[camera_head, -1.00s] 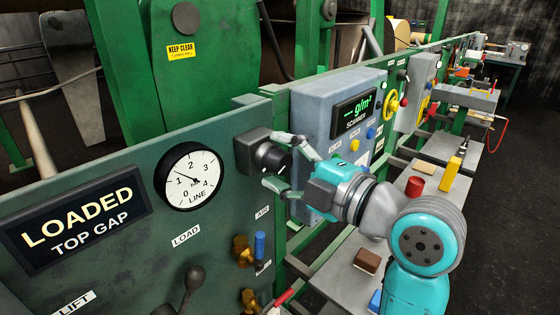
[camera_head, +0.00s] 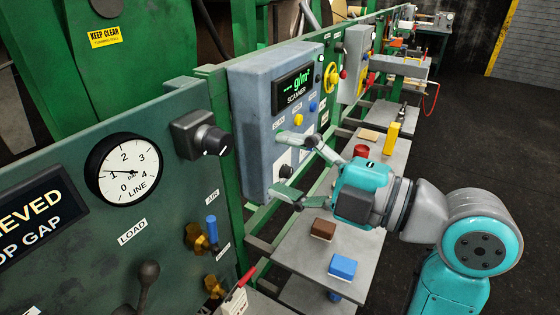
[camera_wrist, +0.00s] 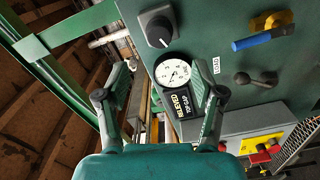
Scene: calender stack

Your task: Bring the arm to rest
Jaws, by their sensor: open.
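My gripper (camera_head: 284,165) is open and empty, its two fingers spread apart. In the head view it appears in front of the grey scanner box, to the right of the black knob (camera_head: 208,139) and clear of it. In the wrist view my gripper (camera_wrist: 160,74) frames the panel, with the knob (camera_wrist: 158,31) beyond the fingertips.
The scanner box (camera_head: 244,118) stands close behind the fingers. A grey shelf (camera_head: 300,245) below carries a brown block (camera_head: 323,229), a blue block (camera_head: 342,267), a red cylinder (camera_head: 361,151) and a yellow block (camera_head: 391,138). Open dark floor (camera_head: 500,150) lies to the right.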

